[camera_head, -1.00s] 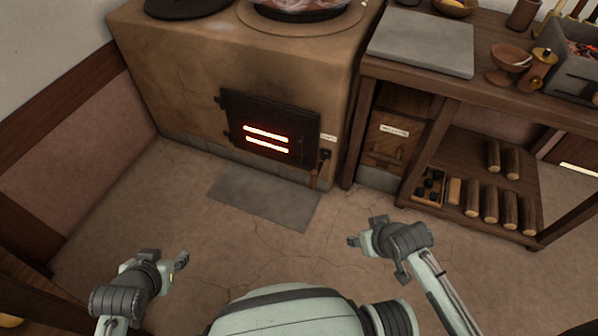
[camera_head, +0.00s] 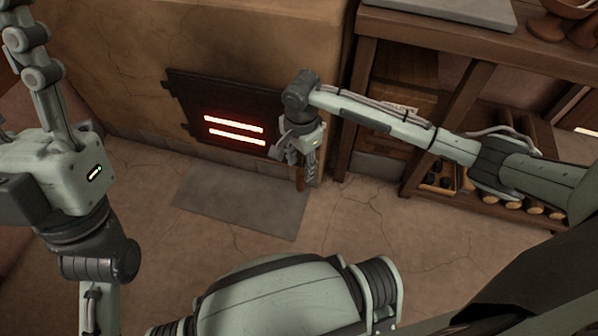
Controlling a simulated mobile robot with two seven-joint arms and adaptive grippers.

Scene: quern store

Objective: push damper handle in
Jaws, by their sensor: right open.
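A wooden handle (camera_head: 300,180), which looks like the damper handle, hangs at the stove's lower front, just right of the fire door. Only its lower part shows; its upper part and mount are hidden behind my right gripper. My right gripper (camera_head: 298,160) is open, with its fingers pointing down in front of the handle. I cannot tell whether it touches the handle.
The dark fire door (camera_head: 225,105) has two glowing slots, left of my right gripper. A grey floor plate (camera_head: 240,200) lies before the clay stove (camera_head: 130,60). The wooden bench (camera_head: 480,45) stands to the right, behind my right forearm. The floor in front is clear.

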